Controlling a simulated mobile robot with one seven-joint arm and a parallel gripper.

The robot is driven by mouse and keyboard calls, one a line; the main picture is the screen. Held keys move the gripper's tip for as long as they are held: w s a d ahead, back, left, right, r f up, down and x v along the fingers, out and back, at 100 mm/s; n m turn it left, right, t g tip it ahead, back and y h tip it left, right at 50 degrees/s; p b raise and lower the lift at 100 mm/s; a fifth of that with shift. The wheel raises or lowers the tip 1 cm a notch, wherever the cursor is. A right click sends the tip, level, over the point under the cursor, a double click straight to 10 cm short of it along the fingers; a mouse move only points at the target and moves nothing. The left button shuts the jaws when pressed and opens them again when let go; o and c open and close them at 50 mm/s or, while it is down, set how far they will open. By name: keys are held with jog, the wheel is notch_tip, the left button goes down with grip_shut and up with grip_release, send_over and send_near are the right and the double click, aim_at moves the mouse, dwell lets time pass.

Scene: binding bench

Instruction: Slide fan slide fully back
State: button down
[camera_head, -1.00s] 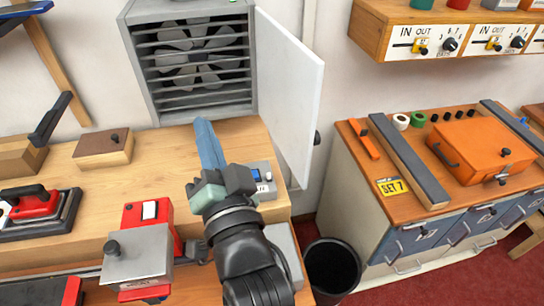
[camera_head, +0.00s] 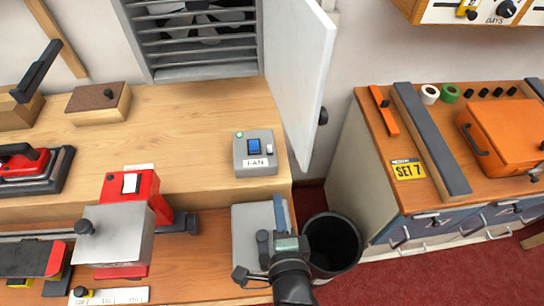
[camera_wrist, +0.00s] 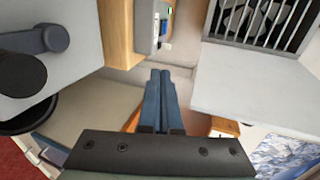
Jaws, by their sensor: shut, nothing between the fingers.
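The grey fan control box (camera_head: 255,165) sits on the bench's raised wooden level, labelled FAN. It has a green light, a blue panel (camera_head: 254,146) and a small white piece at its right, perhaps the slide (camera_head: 275,149); its setting is too small to read. The box also shows in the wrist view (camera_wrist: 147,30), near the top. My gripper (camera_head: 279,202) is below and right of the box, apart from it, above a grey box. Its blue fingers (camera_wrist: 161,76) are closed together and hold nothing.
The louvred fan housing (camera_head: 195,72) is on the wall, its white door (camera_head: 300,75) swung open right of the control box. A red-and-grey machine (camera_head: 125,230) stands left. A black bin (camera_head: 332,240) is right of the gripper. The wood left of the control box is clear.

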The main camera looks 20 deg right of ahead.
aim_at(270, 151)
jog(key=p+x, duration=0.1)
jog(key=x, duration=0.3)
jog(key=p+x, duration=0.1)
jog(key=x, duration=0.4)
jog(key=r+p+x, duration=0.1)
jog(key=x, duration=0.3)
jog(key=shift+w+d, duration=0.2)
jog(key=shift+w, duration=0.35)
